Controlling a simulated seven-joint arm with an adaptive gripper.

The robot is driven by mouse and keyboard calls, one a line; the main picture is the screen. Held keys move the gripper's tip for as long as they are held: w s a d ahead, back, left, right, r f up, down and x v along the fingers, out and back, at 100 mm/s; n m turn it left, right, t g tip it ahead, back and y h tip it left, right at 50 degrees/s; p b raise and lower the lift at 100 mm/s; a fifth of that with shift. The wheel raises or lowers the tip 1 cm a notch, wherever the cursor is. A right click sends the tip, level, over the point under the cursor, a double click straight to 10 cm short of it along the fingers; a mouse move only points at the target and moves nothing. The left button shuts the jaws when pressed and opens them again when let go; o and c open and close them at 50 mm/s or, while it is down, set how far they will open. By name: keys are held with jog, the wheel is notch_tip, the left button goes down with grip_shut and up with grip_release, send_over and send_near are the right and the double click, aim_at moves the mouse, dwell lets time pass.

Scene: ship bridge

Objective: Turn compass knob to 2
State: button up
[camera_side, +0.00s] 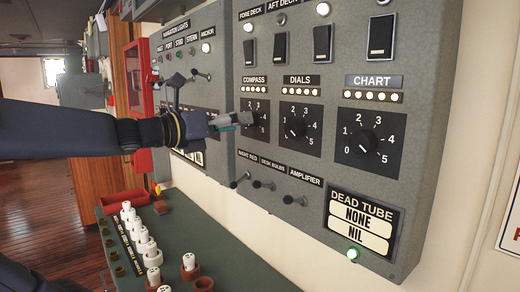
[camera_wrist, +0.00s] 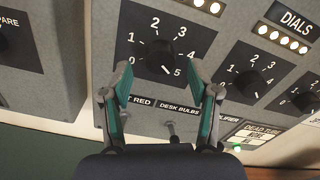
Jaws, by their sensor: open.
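The compass dial is a black square plate with pale numbers and a round black knob (camera_wrist: 159,56). In the wrist view its white mark points down-right, close to the 5. In the side view the compass plate (camera_side: 262,104) is partly hidden behind my gripper (camera_side: 240,119), and its knob is hard to see there. In the wrist view my gripper (camera_wrist: 160,76) is open, with one green-padded finger to the left and one to the right of the knob's lower side. Nothing is held between them; contact with the knob cannot be told.
The dials knob (camera_side: 297,127) and chart knob (camera_side: 368,141) sit to the right on the same grey panel. Small toggle levers (camera_side: 264,185) stick out below, and black switches (camera_side: 322,42) sit above. A green console with white-topped plugs (camera_side: 146,243) lies below.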

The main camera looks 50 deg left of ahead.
jog(key=shift+w, duration=1)
jog(key=shift+c, duration=0.2)
jog(key=c, duration=1.1)
